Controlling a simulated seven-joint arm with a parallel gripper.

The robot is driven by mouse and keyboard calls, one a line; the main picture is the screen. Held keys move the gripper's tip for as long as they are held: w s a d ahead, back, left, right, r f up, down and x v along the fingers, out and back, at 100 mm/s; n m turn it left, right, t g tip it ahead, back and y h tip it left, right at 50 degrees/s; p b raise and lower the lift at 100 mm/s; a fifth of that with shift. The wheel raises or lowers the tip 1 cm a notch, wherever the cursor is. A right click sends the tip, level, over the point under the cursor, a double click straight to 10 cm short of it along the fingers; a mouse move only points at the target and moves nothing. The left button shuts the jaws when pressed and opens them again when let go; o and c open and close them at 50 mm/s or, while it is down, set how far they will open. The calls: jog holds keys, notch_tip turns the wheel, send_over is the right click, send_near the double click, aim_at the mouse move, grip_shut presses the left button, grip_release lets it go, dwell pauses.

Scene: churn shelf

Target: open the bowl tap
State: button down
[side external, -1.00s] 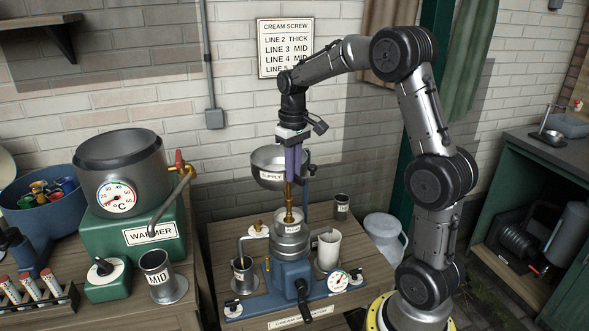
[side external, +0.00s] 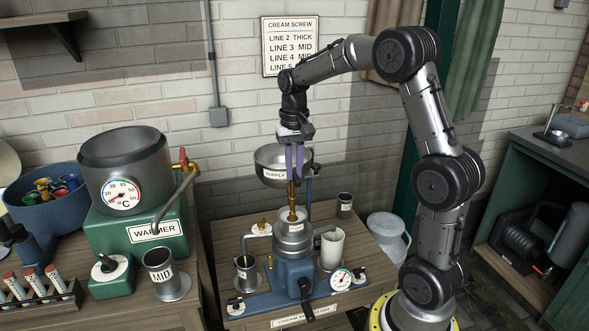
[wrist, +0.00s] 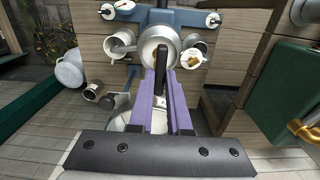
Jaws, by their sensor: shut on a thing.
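The steel supply bowl (side external: 270,172) stands above the cream separator, with a brass tap (side external: 292,194) below it over the separator's float pan (side external: 293,215). My gripper (side external: 294,177) points straight down at the bowl, its purple fingers reaching to the top of the tap. In the wrist view, the fingers (wrist: 163,78) are shut on a dark upright lever (wrist: 164,55), which I take to be the tap's handle. The fingers hide part of the bowl and most of the handle. I cannot tell the tap's setting or see any flow.
The separator (side external: 293,270) on its blue base carries spouts, a dial (side external: 340,279) and a crank. Metal cups (side external: 246,268) stand around it. A warmer (side external: 135,225) with its own red-handled tap is on the left table. The space above the separator table is mostly open.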

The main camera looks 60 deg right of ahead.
jog(key=shift+r, duration=0.15)
jog(key=c, duration=0.9)
grip_release()
jog(key=shift+o, duration=0.2)
notch_tip(320, 180, up, 14)
jog(key=s+a+r+n+t, duration=0.35)
jog(key=s+a, duration=0.55)
jog(key=a, duration=0.3)
jog(key=s+a+f+n+t, duration=0.1)
jog(key=s+a+f+n, duration=0.1)
jog(key=s+f, duration=0.3)
jog(key=s+a+f+n+t, duration=0.1)
jog(key=s+a+f+n, duration=0.2)
jog(key=s+f, duration=0.2)
notch_tip(320, 180, down, 3)
jog(key=shift+s+a+r+n, duration=0.15)
jog(key=shift+s+a+n, duration=0.2)
jog(key=shift+s+a, duration=0.05)
